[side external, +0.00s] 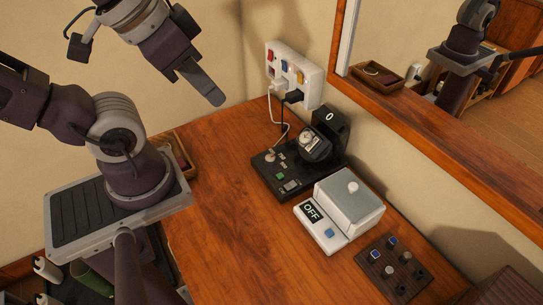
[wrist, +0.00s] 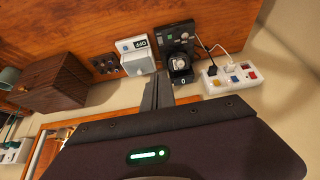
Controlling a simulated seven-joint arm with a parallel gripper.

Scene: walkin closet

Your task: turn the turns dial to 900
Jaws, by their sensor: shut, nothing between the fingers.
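A black device with a watch-like piece on its drum (side external: 313,143) stands on the wooden counter and its upright housing (side external: 333,125) shows "0". The black device also shows in the wrist view (wrist: 176,37). My gripper (side external: 217,100) is shut and empty, in the air above and left of the device, touching nothing. Its closed fingers (wrist: 158,92) point toward the devices in the wrist view.
A white power strip (side external: 294,74) with plugs and cords is on the wall behind. A grey-lidded box (side external: 349,203) showing "OFF" and a dark knob panel (side external: 394,268) stand to the right. A framed mirror (side external: 430,140) lines the wall.

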